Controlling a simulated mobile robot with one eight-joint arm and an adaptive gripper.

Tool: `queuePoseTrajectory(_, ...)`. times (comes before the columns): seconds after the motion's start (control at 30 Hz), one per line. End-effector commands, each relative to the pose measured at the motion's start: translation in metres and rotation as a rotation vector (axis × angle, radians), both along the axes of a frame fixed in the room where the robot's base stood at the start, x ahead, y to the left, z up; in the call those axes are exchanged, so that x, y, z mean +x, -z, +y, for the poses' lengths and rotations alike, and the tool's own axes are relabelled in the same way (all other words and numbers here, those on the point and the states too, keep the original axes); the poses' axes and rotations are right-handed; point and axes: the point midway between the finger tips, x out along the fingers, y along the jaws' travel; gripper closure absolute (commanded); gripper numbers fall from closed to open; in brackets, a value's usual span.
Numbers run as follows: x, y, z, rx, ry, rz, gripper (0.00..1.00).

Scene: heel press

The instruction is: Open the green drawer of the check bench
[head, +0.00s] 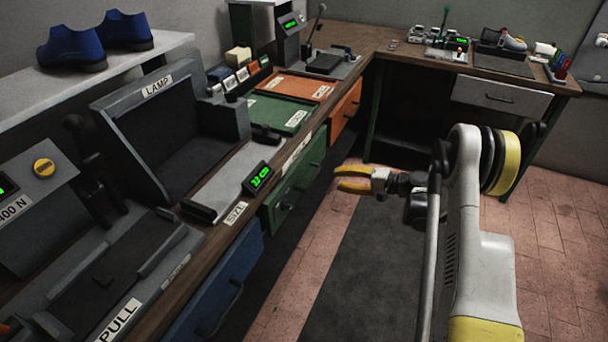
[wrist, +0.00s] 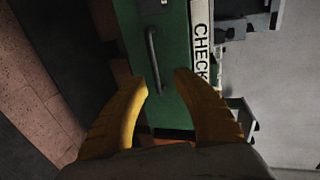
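The green drawer (head: 298,190) is in the front of the bench, under the label strip, and looks shut. In the wrist view its green front (wrist: 168,85) stands upright in the picture beside a white CHECK label (wrist: 201,45). A dark bar handle (wrist: 153,62) runs along that front. My gripper (head: 339,179) is open and empty in the head view, over the floor to the right of the drawer. In the wrist view the yellow fingers of my gripper (wrist: 160,82) spread apart, with the lower end of the handle between their tips. The gripper looks apart from the handle.
A blue drawer (head: 222,285) is nearer and an orange drawer (head: 345,112) is farther along the bench. The wooden worktop (head: 215,245) carries a lamp box (head: 160,125), trays and a display (head: 258,178). The floor (head: 350,260) beside the bench is clear.

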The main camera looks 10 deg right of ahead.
Motion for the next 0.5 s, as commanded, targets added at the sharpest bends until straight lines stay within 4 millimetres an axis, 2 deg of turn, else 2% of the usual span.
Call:
queuePoseTrajectory(0.1,-0.003,0.017,-0.007,0.043,0.001,-0.016,0.66)
queuePoseTrajectory(0.23,-0.002,0.023,-0.004,0.058,-0.001,-0.022,0.66)
queuePoseTrajectory(0.5,0.024,0.035,0.034,0.056,-0.003,-0.022,0.66)
